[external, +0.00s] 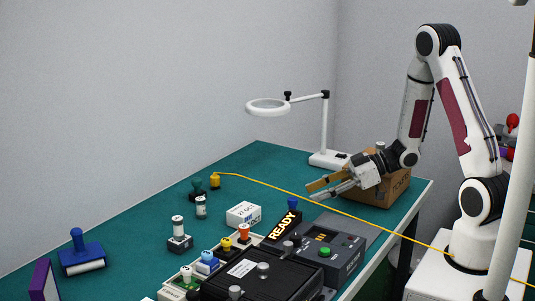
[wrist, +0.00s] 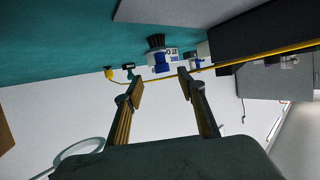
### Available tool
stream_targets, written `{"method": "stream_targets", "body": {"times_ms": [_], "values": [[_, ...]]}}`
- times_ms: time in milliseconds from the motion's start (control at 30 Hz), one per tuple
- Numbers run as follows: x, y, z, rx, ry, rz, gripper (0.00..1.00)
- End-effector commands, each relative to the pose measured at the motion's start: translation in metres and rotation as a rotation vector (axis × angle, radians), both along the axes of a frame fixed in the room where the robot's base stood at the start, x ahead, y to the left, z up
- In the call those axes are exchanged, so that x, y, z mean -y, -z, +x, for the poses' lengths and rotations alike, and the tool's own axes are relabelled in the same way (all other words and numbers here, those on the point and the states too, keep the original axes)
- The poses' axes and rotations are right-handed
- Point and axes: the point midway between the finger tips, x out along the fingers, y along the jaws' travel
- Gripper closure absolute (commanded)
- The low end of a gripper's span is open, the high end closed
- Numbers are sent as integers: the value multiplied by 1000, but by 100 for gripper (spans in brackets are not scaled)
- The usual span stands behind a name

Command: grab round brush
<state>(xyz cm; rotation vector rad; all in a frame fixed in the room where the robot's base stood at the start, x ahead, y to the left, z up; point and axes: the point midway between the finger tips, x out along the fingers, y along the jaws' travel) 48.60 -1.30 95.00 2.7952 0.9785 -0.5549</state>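A brush with a blue handle and round dark bristles (wrist: 156,41) stands on the green table, bristles down. It appears upside down in the wrist view, ahead of the gap between my fingers. In the external view, the blue handle (external: 293,203) shows behind the READY sign; the sign hides its lower part. My gripper (external: 311,192) is low over the table, just to the right of the brush and apart from it. Its two fingers (wrist: 160,86) are spread with nothing between them.
A yellow cable (external: 330,207) runs across the table close to the brush and my gripper. The READY sign (external: 283,225) and a dark device (external: 325,252) stand in front. A white dated box (external: 243,214), a cardboard box (external: 385,188) and a magnifier lamp (external: 325,130) are nearby.

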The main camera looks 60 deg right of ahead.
Motion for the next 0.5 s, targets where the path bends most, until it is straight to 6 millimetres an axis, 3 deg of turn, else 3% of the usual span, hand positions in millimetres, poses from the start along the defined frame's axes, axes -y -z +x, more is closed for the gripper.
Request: {"method": "stream_targets", "body": {"times_ms": [500], "values": [[-14, 10, 18, -1, 0, -1, 60]]}}
